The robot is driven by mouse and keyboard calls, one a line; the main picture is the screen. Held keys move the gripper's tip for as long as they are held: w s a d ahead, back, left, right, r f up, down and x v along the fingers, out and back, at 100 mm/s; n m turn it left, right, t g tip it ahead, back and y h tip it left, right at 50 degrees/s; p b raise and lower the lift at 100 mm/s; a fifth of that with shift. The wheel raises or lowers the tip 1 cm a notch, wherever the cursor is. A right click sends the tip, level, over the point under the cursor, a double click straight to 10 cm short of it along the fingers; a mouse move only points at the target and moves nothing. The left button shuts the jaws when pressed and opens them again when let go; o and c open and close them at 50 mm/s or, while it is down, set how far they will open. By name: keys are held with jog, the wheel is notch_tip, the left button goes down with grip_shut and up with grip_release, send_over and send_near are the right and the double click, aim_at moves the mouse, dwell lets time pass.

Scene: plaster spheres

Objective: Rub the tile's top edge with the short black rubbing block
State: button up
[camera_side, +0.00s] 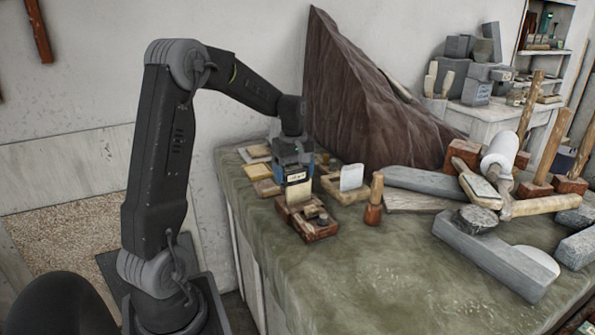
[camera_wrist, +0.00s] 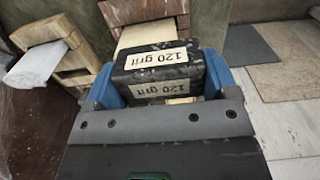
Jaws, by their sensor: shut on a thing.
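My gripper (camera_side: 293,170) is shut on a short black rubbing block (camera_wrist: 160,68) with white "120 grit" labels. In the wrist view the block sits between the blue fingers of my gripper (camera_wrist: 162,82). A pale beige tile (camera_side: 299,194) stands upright in a wooden holder (camera_side: 318,228), right under the block in the side view. In the wrist view the tile (camera_wrist: 150,36) shows just beyond the block, which hides part of it. The block is at the tile's top edge; I cannot tell whether they touch.
A white tile (camera_side: 351,177) stands in a second wooden holder (camera_side: 341,193) close on the right. A wooden-handled tool (camera_side: 374,200) stands further right. Flat sheets (camera_side: 262,172) lie left of my gripper. Stone blocks and mallets crowd the right; the green tabletop (camera_side: 330,280) is clear in front.

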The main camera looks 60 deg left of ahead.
jog(key=shift+s, duration=1.1)
jog(key=shift+w, duration=2.3)
jog(key=shift+s, duration=0.15)
jog(key=shift+s+f, duration=0.15)
jog(key=shift+s, duration=2)
jog(key=shift+w+r, duration=0.4)
jog(key=shift+w, duration=0.2)
jog(key=shift+w+r, duration=0.35)
jog(key=shift+w, duration=0.2)
